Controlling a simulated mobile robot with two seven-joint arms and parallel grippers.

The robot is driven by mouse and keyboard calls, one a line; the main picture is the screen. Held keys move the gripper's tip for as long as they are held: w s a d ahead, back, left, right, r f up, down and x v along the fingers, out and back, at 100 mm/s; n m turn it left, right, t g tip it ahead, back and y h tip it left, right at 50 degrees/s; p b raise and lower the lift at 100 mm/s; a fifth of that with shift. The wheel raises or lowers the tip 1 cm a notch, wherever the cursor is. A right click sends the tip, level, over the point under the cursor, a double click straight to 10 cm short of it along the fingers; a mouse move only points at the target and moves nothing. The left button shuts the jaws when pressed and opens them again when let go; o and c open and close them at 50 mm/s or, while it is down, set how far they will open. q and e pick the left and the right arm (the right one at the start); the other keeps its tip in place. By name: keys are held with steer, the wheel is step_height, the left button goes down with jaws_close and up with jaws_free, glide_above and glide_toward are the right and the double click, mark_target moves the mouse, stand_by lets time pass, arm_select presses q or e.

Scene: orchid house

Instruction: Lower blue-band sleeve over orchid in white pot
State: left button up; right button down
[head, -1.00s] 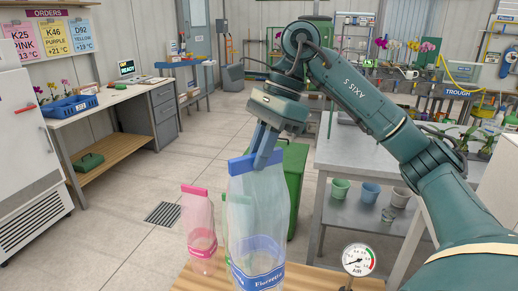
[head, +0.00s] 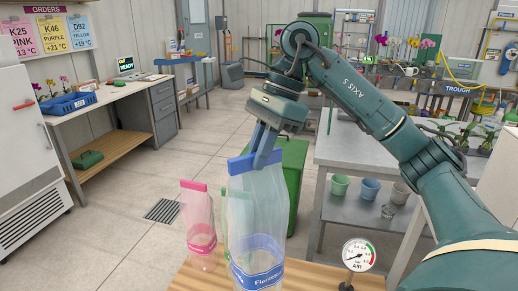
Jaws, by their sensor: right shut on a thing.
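The blue-band sleeve (head: 257,225) is a clear, tall sleeve with a blue strip at its top and a printed blue band low down. It is upright at the wooden bench in the lower middle of the head view. My right gripper (head: 264,150) is shut on its top blue strip. Whether the sleeve's bottom touches the bench is cut off by the picture edge. No orchid in a white pot can be made out near the sleeve. My left gripper is not in view.
A pink-band sleeve (head: 200,230) stands just left of the blue one, with a green-edged sleeve partly hidden behind. An air gauge (head: 358,255) stands right on the wooden bench (head: 320,281). A grey table (head: 365,150) and green bin (head: 293,175) lie beyond.

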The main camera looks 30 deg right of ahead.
mark_target(259, 173)
steer(key=shift+f, duration=0.35)
steer(key=shift+f+b, duration=0.8)
steer(key=shift+f, duration=0.05)
steer(key=shift+f+b, duration=0.85)
steer(key=shift+f, duration=0.2)
steer(key=shift+f+b, duration=0.8)
steer(key=shift+f, duration=0.25)
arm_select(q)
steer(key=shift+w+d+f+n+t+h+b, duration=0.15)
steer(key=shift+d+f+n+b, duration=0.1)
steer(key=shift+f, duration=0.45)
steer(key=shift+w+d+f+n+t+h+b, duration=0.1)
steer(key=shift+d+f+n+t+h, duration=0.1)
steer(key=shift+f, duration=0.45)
arm_select(e)
steer(key=shift+f, duration=0.55)
